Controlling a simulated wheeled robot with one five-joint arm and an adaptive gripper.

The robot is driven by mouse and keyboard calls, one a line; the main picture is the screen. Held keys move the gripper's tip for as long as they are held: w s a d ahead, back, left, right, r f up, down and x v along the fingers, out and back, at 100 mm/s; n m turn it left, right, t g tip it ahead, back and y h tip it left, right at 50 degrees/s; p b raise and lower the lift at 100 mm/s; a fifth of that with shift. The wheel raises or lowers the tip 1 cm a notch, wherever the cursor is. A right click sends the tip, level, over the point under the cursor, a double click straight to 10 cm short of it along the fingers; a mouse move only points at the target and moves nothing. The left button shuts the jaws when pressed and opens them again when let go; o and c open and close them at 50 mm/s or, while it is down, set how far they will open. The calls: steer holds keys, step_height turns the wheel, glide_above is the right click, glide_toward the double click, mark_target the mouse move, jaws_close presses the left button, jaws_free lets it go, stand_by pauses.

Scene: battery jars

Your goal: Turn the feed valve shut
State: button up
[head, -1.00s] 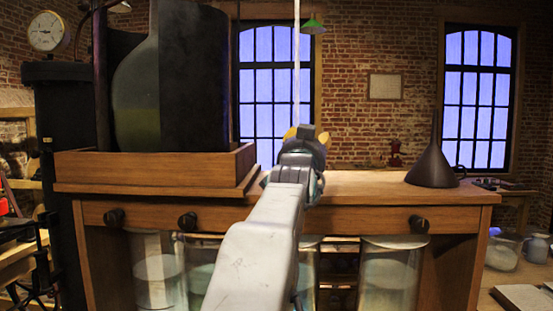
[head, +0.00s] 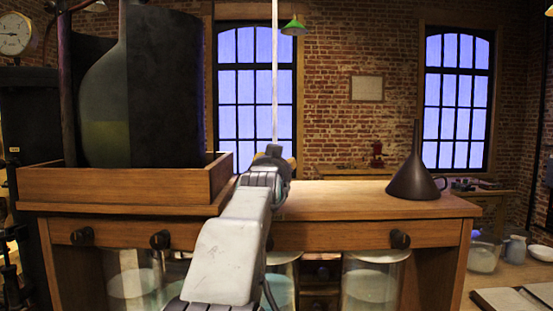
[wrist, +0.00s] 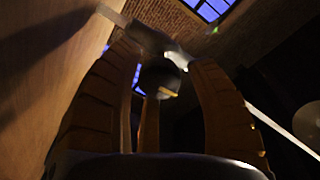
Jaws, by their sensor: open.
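My gripper (head: 274,158) is at the far end of my arm in the head view, over the bench top and mostly hidden by my own wrist. In the wrist view my gripper (wrist: 165,62) is open, with one finger on each side. A dark rounded part with a pale metal piece (wrist: 174,59) shows between the fingers. I cannot tell whether it is the feed valve or touches a finger. A thin white vertical pipe (head: 275,70) comes down behind my gripper in the head view. No valve handle is clearly visible there.
A wooden bench (head: 350,205) carries a tray (head: 110,187) with a large dark glass vessel (head: 105,110) at left. A dark funnel (head: 417,175) stands at right. Glass jars (head: 370,285) stand below. The bench top between tray and funnel is largely clear.

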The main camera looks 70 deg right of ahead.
steer(key=shift+p+x, duration=0.35)
steer(key=shift+x, duration=1.1)
steer(key=shift+c, duration=0.2)
steer(key=c, duration=0.9)
steer(key=shift+d, duration=0.1)
jaws_close()
